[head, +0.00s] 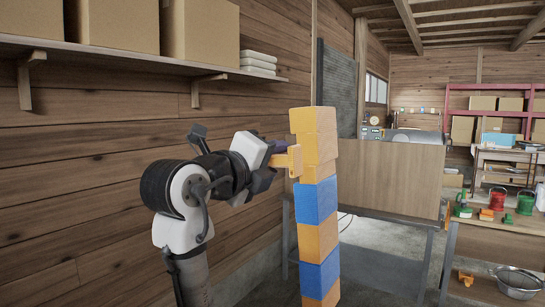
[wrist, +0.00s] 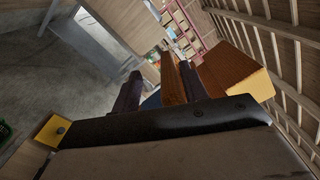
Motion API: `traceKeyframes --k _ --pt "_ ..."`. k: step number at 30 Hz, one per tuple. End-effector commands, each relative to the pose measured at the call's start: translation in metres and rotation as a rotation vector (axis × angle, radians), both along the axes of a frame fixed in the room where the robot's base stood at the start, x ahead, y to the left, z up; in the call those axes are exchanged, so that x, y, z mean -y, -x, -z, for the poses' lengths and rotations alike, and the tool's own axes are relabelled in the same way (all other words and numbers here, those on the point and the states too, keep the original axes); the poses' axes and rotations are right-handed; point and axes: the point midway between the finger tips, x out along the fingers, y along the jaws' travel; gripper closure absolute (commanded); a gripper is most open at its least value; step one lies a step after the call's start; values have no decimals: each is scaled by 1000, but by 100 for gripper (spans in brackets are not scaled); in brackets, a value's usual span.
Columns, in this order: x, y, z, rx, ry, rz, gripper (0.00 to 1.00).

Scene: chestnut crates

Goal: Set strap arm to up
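An orange arm (head: 293,160), which I take to be the strap arm, sticks out to the left from the upper part of a tall column of orange and blue blocks (head: 317,200). It looks roughly level, though its pose is hard to judge. My gripper (head: 277,160) is at the arm's left end. In the wrist view, the orange arm (wrist: 172,85) lies between the two dark fingers of my gripper (wrist: 159,70). It is close against the right finger, with a gap to the left one. The column's orange top (wrist: 228,76) is to the right.
A wall shelf (head: 130,62) with cardboard boxes and a folded white stack is above my arm. A wooden-panelled table (head: 395,178) stands behind the column. A workbench (head: 500,229) with red and green items is at right, with a metal bowl (head: 518,283) below.

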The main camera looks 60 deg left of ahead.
Motion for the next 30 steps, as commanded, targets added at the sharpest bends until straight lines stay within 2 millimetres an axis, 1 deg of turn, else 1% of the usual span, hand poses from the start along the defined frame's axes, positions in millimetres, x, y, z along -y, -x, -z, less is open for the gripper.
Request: traceKeyframes --k 1,16,19,23,26,30 --pt "1 -2 3 -9 3 4 59" --pt "1 -3 -1 -4 0 4 59" --pt "2 0 -1 -2 0 2 59" --pt "9 13 0 0 -1 0 59" --pt "20 30 1 -1 -4 -2 59" --pt "38 59 2 -1 -4 -1 59"
